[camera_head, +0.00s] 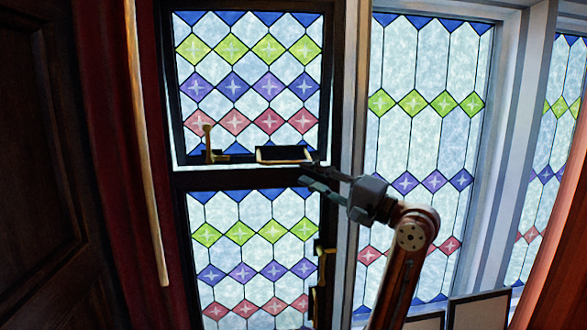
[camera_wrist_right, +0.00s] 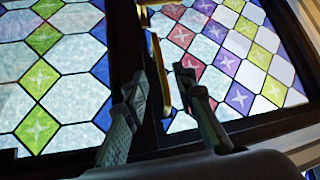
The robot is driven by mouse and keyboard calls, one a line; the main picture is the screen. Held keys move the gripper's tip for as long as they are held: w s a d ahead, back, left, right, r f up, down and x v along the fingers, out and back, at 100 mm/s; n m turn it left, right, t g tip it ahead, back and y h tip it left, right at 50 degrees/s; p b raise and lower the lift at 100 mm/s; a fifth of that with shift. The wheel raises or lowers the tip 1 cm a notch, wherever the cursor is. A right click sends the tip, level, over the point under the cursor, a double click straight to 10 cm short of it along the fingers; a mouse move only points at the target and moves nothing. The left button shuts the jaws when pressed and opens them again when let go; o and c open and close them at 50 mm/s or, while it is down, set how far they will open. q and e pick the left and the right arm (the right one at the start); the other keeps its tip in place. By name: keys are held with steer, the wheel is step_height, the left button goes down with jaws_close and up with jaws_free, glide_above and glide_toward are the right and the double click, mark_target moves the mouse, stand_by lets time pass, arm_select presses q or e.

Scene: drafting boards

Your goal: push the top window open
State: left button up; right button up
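The top window (camera_head: 249,85) is a dark-framed leaded pane with green, purple and pink diamonds, at upper left centre in the head view. A thin pale strip shows under its bottom rail. A brass bar handle (camera_head: 284,155) sits on that rail, with an upright brass stay (camera_head: 208,145) to its left. My right gripper (camera_head: 304,174) is just below and right of the bar handle. In the right wrist view its two fingers (camera_wrist_right: 160,80) are apart, with the brass bar (camera_wrist_right: 162,75) showing between the tips; contact cannot be told. My left gripper is out of view.
A lower window (camera_head: 255,250) with brass hardware (camera_head: 323,265) on its right side is below. A fixed pane (camera_head: 420,140) stands to the right. A red curtain (camera_head: 105,150) and a wooden pole (camera_head: 147,150) hang at left. Framed boards (camera_head: 480,312) stand at bottom right.

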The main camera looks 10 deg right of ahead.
steer(key=v, duration=0.4)
steer(key=shift+c, duration=0.5)
